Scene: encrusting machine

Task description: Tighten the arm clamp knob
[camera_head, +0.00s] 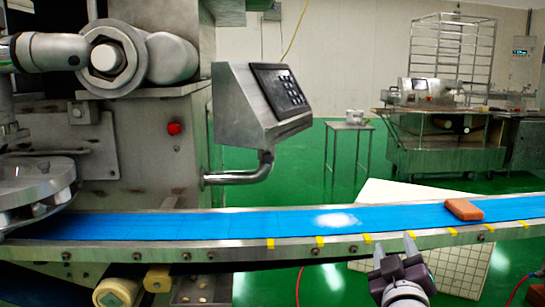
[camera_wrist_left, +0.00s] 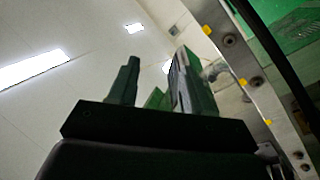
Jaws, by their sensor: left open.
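A large metal hexagonal knob or nut with a round centre (camera_head: 105,57) sits on the machine's arm at the upper left of the head view. I cannot tell for certain that it is the arm clamp knob. My left gripper (camera_head: 394,246) is at the bottom right of the head view, in front of the conveyor's near edge, far to the right of and below that knob. Its fingers are apart with nothing between them; they also show in the left wrist view (camera_wrist_left: 156,82). The knob does not show in the wrist view. My right gripper is out of view.
A blue conveyor belt (camera_head: 240,224) with a white powder patch (camera_head: 337,220) and an orange-brown block (camera_head: 464,210) runs across. A control panel (camera_head: 262,104) and a bent pipe (camera_head: 243,174) stick out behind it. A red button (camera_head: 174,128) is on the machine.

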